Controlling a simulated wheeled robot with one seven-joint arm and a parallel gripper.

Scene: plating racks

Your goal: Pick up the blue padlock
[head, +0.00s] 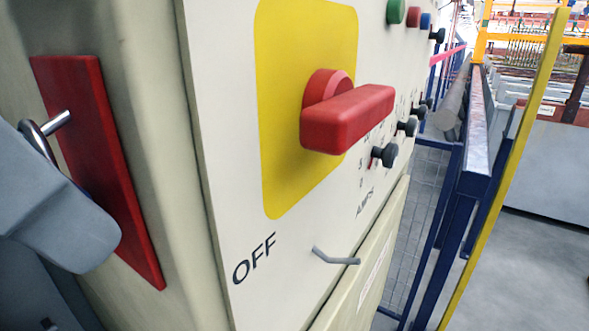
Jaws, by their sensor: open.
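A metal shackle (37,138), which seems to be the padlock's, hangs on a short metal peg (60,121). The peg sticks out from a red plate (97,160) on the side of the cream cabinet. A grey-blue rounded part, which looks like a finger of my gripper (75,225), covers the space below the shackle at the left edge. My gripper is open and only partly in view. I cannot tell whether it touches the padlock.
The cabinet front (225,150) carries a red rotary switch (347,118) on a yellow panel, marked OFF below. A bent grey handle (335,258) and several black knobs stick out from it. A blue and yellow railing (470,200) stands at right, beside open floor.

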